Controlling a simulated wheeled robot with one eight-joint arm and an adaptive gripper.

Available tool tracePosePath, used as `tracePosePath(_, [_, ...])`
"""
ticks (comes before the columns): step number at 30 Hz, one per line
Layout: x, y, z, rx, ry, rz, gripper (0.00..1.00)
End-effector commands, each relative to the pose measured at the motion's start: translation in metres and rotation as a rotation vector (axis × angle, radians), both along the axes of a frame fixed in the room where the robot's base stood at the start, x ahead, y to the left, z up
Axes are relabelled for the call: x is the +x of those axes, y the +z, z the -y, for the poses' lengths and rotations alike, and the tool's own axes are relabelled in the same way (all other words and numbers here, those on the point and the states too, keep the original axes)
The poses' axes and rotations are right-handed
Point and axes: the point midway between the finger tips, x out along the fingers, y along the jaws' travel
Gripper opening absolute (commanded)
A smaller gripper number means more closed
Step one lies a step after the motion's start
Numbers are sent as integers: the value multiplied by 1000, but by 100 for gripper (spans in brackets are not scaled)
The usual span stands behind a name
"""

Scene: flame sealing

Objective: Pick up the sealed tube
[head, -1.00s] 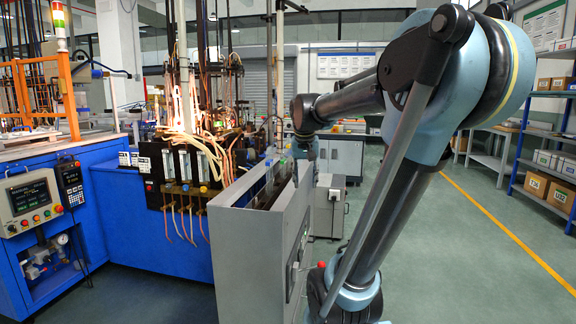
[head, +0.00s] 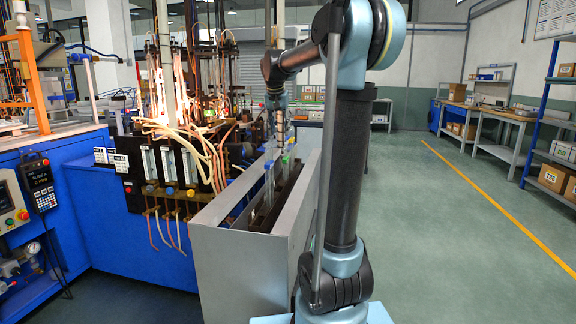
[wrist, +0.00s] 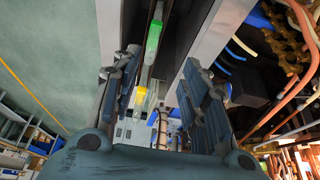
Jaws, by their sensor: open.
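Slim clear tubes with coloured ends stand in a row inside a long grey open-topped box (head: 235,262). A blue end (head: 268,164), a green end (head: 284,160) and a yellow end show near my gripper (head: 279,128) in the head view. In the wrist view, my gripper (wrist: 160,62) is open, its two fingers apart on either side of the row. A green end (wrist: 153,42) and a yellow end (wrist: 140,94) show between or just beyond the fingers. Nothing is held. Which tube is sealed, I cannot tell.
A blue machine (head: 95,225) with glowing burners (head: 180,105), hoses and flow meters stands close to the left of the box. The floor (head: 430,240) to the right is clear up to a blue shelf (head: 550,150) and benches.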

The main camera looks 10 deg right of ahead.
Motion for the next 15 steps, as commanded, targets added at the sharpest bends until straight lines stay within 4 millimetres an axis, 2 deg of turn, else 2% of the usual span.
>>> tracePosePath(2, [4, -8, -1, -1, 1, 1, 41])
tracePosePath(9, [20, -47, 21, 0, -17, 0, 41])
tracePosePath(15, [33, -79, 28, 0, -20, 0, 41])
